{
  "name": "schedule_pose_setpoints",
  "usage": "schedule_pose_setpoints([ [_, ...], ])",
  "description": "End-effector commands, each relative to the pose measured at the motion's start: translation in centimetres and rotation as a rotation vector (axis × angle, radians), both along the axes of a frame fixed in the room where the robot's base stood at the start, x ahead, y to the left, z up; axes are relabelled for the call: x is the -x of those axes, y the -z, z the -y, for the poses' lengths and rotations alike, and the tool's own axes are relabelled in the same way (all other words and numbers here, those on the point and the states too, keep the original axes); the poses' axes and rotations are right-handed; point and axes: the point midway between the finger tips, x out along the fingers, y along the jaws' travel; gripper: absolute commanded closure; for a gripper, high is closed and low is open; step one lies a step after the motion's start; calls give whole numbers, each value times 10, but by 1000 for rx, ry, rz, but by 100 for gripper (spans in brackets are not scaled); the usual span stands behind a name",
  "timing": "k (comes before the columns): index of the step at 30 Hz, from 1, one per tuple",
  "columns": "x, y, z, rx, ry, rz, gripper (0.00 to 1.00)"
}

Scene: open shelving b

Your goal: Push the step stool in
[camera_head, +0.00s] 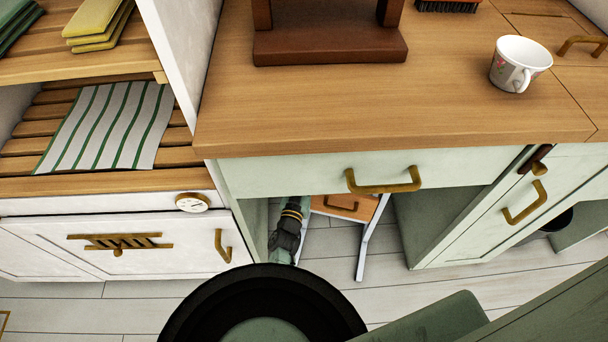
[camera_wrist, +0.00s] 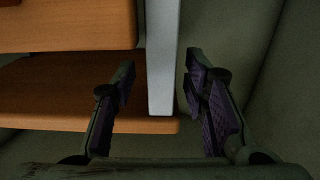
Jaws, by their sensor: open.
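The step stool (camera_head: 345,206) stands in the open bay under the counter, with a wooden top, a brass-coloured handle and pale legs. Its upper part is hidden by the drawer front. My gripper (camera_head: 288,215) reaches into the bay just left of the stool; its fingertips are hidden in the head view. In the wrist view my gripper (camera_wrist: 160,75) is open, fingers spread. A pale upright leg of the stool (camera_wrist: 161,85) shows between the fingers, with wooden steps to the left. I cannot tell whether a finger touches it.
The drawer front (camera_head: 300,178) with a brass handle hangs above the bay. Cabinet walls close the bay on both sides. The wooden counter (camera_head: 300,110) holds a mug (camera_head: 518,65) and a brown stand (camera_head: 330,45). Pale plank floor (camera_head: 90,310) lies in front.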

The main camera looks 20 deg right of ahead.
Motion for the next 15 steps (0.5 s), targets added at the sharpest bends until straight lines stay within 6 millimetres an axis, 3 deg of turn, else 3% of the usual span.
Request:
schedule_pose_setpoints([
  [9,3,0,-2,-1,1,0,59],
  [15,27,1,-20,-3,-1,-2,59],
])
